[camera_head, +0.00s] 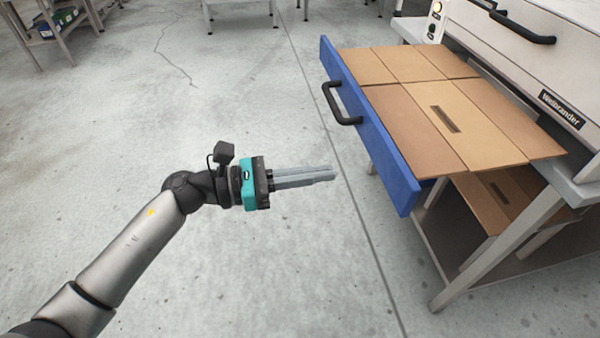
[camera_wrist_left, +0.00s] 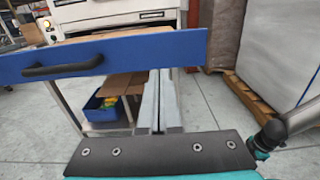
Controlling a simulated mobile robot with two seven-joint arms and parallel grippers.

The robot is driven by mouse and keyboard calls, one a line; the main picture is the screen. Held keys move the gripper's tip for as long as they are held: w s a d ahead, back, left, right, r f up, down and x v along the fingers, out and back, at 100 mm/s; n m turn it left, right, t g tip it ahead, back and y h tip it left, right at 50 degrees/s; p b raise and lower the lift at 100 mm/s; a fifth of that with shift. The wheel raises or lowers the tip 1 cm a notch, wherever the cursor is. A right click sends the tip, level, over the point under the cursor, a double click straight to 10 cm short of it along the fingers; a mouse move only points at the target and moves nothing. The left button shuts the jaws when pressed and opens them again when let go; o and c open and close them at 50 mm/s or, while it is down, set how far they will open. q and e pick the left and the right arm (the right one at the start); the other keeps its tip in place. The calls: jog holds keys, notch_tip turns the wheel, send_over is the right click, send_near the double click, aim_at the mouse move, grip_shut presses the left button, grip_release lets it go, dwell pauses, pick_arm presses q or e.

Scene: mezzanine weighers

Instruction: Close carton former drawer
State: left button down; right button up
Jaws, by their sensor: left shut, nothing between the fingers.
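The carton former drawer has a blue front panel (camera_head: 372,130) with a black handle (camera_head: 341,104). It stands pulled out from the white machine, with flat brown cardboard (camera_head: 470,115) showing behind the panel. My left gripper (camera_head: 333,174) is shut and empty, in front of the panel and apart from it, with its fingers pointing towards it. In the left wrist view the blue panel (camera_wrist_left: 130,52) spans beyond the fingertips (camera_wrist_left: 160,75), with the handle (camera_wrist_left: 63,66) on the left.
The white machine (camera_head: 560,60) stands on a metal frame (camera_head: 500,247). A blue bin (camera_wrist_left: 103,112) sits on a lower shelf. A pale wrapped block (camera_wrist_left: 280,45) on a wooden pallet (camera_wrist_left: 255,105) stands at right. The concrete floor (camera_head: 250,80) left of the drawer is clear.

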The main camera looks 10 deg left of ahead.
aim_at(383, 164)
pick_arm(q)
jog(key=x, duration=0.7)
jog(key=shift+w+d, duration=0.1)
jog(key=shift+d, duration=0.15)
jog(key=shift+w+d, duration=0.1)
jog(key=shift+d, duration=0.3)
pick_arm(e)
jog(key=shift+w+a+r, duration=0.1)
jog(key=shift+w+r, duration=0.15)
jog(key=shift+w, duration=0.15)
jog(key=shift+s, duration=0.2)
